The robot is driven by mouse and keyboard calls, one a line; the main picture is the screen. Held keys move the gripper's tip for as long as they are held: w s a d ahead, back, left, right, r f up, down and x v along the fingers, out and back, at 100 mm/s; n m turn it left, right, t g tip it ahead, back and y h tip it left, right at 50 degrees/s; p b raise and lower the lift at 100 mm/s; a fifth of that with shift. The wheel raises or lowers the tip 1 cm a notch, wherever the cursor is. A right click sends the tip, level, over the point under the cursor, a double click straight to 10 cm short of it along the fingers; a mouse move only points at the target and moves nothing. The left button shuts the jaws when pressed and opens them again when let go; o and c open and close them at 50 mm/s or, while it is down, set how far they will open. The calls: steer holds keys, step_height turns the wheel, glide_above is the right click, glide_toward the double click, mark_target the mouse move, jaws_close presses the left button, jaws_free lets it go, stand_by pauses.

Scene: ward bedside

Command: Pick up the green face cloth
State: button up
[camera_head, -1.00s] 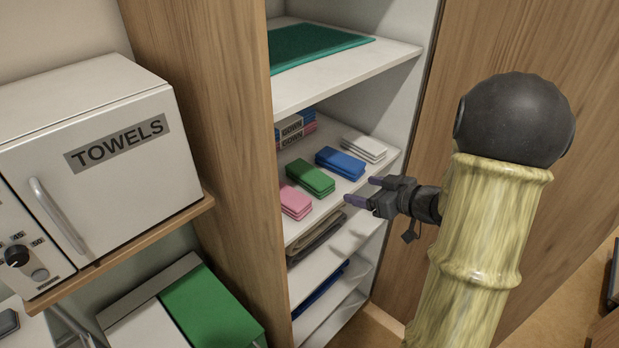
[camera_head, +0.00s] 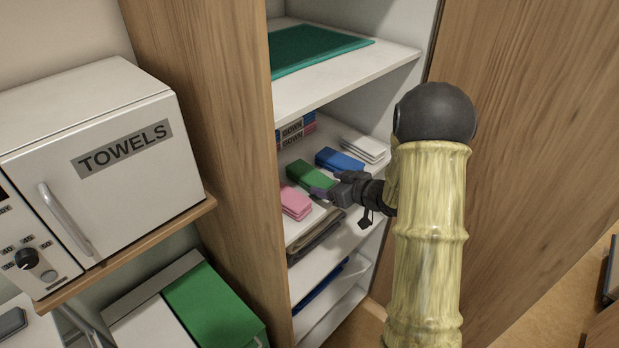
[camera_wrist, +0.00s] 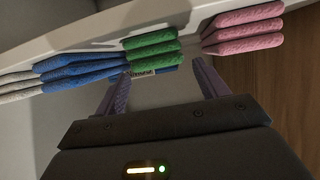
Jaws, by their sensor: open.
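The green face cloth (camera_head: 308,174) is a folded stack on the middle shelf of the cupboard, between the pink and blue cloths. My gripper (camera_head: 326,184) is at the shelf's front, right at the near side of the green cloth, with its jaws open and nothing between them. In the wrist view the green cloth (camera_wrist: 150,46) shows as a folded stack beyond the open fingers (camera_wrist: 163,75), roughly between their tips. Part of the green cloth is hidden by my gripper in the head view. Whether a finger touches it, I cannot tell.
Pink cloths (camera_head: 295,203) lie left of it, blue (camera_head: 340,160) and white (camera_head: 364,149) cloths right of it. Labelled packs (camera_head: 297,130) stand behind. The upper shelf (camera_head: 350,72) is close above. The cupboard's side panel (camera_head: 215,120) and open door (camera_head: 530,150) flank the opening.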

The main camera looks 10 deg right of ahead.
mark_target(322, 182)
steer(key=shift+p+x, duration=1.3)
steer(key=shift+x, duration=1.35)
steer(key=shift+d, duration=0.1)
steer(key=c, duration=0.7)
